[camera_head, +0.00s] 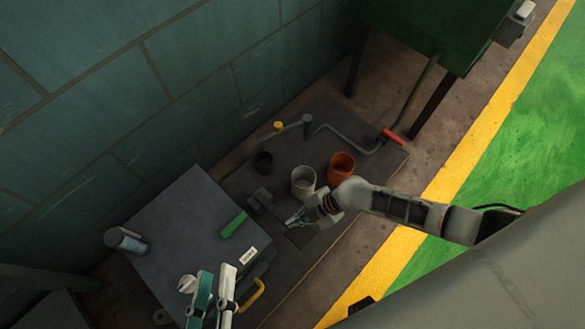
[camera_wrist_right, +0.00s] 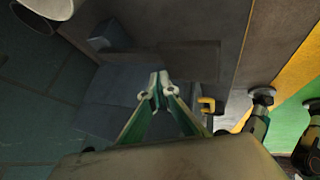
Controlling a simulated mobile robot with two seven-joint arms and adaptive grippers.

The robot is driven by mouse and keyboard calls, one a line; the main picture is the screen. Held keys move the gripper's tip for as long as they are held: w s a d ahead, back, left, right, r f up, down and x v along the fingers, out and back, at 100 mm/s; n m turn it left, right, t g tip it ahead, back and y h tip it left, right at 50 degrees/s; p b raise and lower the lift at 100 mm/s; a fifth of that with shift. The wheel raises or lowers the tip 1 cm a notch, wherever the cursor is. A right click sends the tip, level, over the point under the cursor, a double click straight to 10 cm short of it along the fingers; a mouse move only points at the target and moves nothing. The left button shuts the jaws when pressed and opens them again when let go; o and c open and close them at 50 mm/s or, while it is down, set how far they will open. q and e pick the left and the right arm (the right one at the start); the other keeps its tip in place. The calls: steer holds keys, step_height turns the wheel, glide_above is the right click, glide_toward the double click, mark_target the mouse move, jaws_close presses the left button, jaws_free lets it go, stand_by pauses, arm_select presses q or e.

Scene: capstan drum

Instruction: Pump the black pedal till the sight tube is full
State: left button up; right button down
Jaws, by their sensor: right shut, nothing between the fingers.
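My right gripper (camera_head: 298,219) is shut and empty, low beside the grey box. Its closed green-sided fingers with pale tips fill the middle of the right wrist view (camera_wrist_right: 160,80). A dark flat plate (camera_head: 299,238), perhaps the black pedal, lies just below the fingertips; I cannot tell whether they touch it. A capped, glassy cylinder (camera_head: 130,243), which looks like the sight tube, stands at the box's far left corner; its level cannot be read. My left gripper (camera_head: 216,283) is open and empty, in front of the box at the bottom of the head view.
The grey box (camera_head: 185,230) bears a green strip (camera_head: 234,224) and has a yellow handle (camera_head: 252,296). A red-ended crank (camera_head: 393,136) lies behind.

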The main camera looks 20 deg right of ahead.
steer(key=shift+w, duration=0.1)
steer(key=shift+b, duration=0.3)
arm_select(q)
steer(key=shift+s+f, duration=0.1)
steer(key=shift+f, duration=0.25)
arm_select(e)
steer(key=shift+a, duration=0.1)
steer(key=shift+f, duration=0.25)
steer(key=shift+b, duration=0.35)
arm_select(q)
steer(key=shift+s+f+g, duration=0.3)
steer(key=shift+s+f, duration=0.05)
steer(key=shift+f, duration=0.35)
arm_select(e)
steer(key=shift+w, duration=0.15)
